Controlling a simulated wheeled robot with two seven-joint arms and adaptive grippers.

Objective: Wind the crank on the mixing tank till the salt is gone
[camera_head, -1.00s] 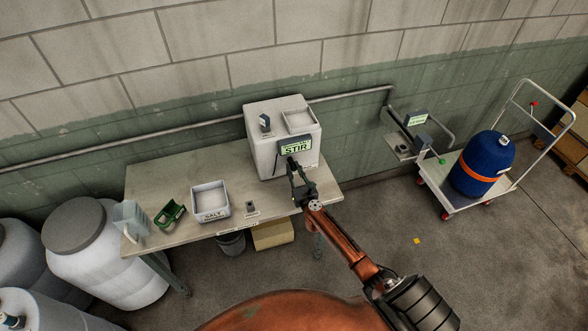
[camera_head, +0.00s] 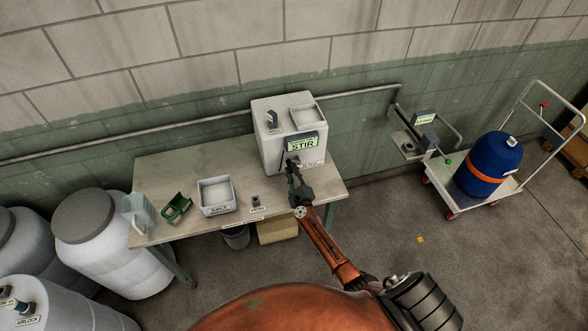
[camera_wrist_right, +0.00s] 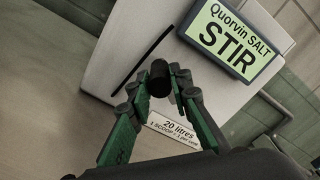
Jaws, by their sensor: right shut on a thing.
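The white mixing tank (camera_head: 272,150) stands at the right end of the bench. Its lit sign (camera_head: 303,144) reads STIR, and in the right wrist view the sign (camera_wrist_right: 230,40) reads "Quorvin SALT STIR". My right gripper (camera_head: 293,166) is at the tank's front, below the sign. In the right wrist view its green fingers are shut on the dark round crank knob (camera_wrist_right: 160,78), seen end-on. The rest of the crank is mostly hidden behind the knob and fingers. The inside of the tank and any salt in it cannot be seen. My left gripper is not in view.
The bench (camera_head: 170,165) also holds a white salt tray (camera_head: 216,196), a green scoop (camera_head: 175,208) and a clear jug (camera_head: 138,212). White barrels (camera_head: 110,250) stand at the left. A trolley (camera_head: 480,185) with a blue drum (camera_head: 488,165) is at the right.

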